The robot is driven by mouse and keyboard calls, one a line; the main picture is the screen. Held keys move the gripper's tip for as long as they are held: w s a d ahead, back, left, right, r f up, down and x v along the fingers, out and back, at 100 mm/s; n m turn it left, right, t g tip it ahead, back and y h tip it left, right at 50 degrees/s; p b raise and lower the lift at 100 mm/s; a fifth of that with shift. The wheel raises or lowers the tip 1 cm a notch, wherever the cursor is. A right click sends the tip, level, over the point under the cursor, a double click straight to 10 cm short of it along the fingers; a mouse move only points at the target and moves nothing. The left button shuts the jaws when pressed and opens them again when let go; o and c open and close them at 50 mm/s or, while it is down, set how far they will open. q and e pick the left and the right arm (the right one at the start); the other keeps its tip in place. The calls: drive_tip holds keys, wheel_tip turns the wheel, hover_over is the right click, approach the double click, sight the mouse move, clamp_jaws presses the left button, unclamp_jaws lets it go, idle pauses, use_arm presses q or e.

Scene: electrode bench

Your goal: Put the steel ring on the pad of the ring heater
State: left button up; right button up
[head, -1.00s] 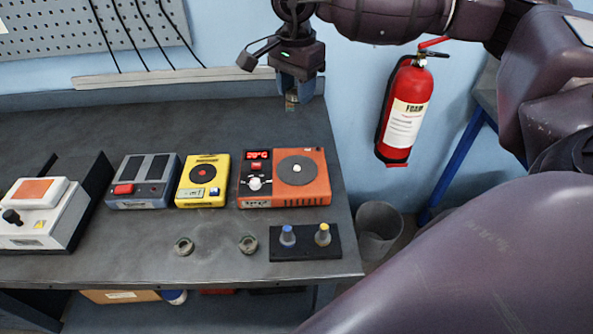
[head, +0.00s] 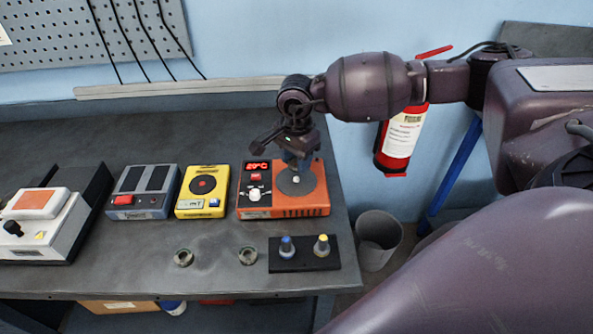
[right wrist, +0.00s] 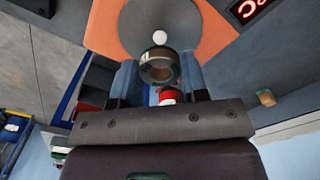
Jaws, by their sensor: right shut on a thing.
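The ring heater (head: 285,211) is the orange box with a red temperature display and a round grey pad (head: 297,190) with a small white knob at its centre. It also shows in the right wrist view (right wrist: 100,30). My right gripper (head: 297,165) is over the back part of the pad. In the right wrist view its blue fingers are shut on the steel ring (right wrist: 160,77), a dark metal ring with an open hole. The ring shows just beside the white knob (right wrist: 159,37); its height above the pad is unclear. My left gripper is not in view.
A yellow device (head: 203,191), a grey device (head: 143,192) and a white device (head: 35,230) stand left of the heater. A fire extinguisher (head: 400,145) hangs behind.

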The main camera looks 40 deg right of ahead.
sight(297, 177)
wheel_tip(297, 177, down, 4)
drive_tip(key=shift+r, duration=0.1)
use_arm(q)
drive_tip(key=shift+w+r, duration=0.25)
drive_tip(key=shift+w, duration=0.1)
use_arm(e)
drive_tip(key=shift+f, duration=0.2)
drive_tip(key=shift+f, duration=0.15)
drive_tip(key=o, duration=1)
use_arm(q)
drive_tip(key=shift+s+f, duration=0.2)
use_arm(e)
drive_tip(key=shift+r, duration=0.2)
use_arm(q)
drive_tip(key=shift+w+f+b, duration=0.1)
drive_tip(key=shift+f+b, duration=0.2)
drive_tip(key=shift+b, duration=0.05)
use_arm(e)
wheel_tip(297, 177, up, 12)
